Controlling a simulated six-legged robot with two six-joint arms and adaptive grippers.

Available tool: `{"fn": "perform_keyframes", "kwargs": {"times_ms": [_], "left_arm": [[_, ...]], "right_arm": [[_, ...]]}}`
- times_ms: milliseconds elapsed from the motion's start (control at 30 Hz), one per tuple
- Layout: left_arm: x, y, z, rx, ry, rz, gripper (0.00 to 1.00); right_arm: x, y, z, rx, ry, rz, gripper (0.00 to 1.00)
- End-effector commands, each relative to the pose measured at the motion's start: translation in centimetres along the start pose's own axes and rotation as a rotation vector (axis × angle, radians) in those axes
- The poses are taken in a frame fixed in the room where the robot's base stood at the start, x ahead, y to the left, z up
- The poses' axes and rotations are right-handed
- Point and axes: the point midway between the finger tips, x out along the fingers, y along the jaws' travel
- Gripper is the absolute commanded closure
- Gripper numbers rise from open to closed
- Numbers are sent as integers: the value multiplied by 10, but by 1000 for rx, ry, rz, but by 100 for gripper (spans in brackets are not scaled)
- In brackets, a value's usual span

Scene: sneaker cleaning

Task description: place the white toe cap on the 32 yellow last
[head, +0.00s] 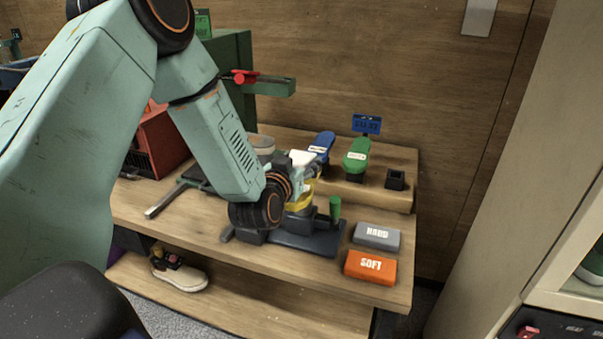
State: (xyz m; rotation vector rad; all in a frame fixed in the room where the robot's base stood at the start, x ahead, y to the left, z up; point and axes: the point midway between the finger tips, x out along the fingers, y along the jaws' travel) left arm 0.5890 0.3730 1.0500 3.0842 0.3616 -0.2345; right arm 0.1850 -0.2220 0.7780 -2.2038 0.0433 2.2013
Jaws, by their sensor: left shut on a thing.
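The white toe cap (301,157) shows at the end of my left gripper (309,174), which is shut on it. My left arm comes in from the left and reaches down over the bench. The yellow last (300,204) is just below the gripper, on a dark stand (312,240). Only part of the last shows, because my wrist and gripper cover much of it. I cannot tell whether the cap touches the last. Any number on the yellow last is hidden. My right gripper is not in view.
A blue last (323,145) and a green last (356,155) stand on the raised back shelf, beside an empty black socket (395,179). A grey HARD block (377,236) and an orange SOFT block (370,267) lie front right. A sneaker (181,276) lies on the lower shelf.

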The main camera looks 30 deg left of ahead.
Motion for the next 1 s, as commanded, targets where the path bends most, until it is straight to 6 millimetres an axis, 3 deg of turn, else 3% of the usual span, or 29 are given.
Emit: {"fn": "perform_keyframes", "kwargs": {"times_ms": [133,533,567,800,1000], "left_arm": [[3,2,20,3,0,2,72],[4,4,24,2,2,3,72],[4,4,24,2,1,3,39],[4,4,24,2,1,3,18],[4,4,24,2,1,2,18]], "right_arm": [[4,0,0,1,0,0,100],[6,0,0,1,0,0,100],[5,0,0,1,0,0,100],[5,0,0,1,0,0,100],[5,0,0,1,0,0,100]]}}
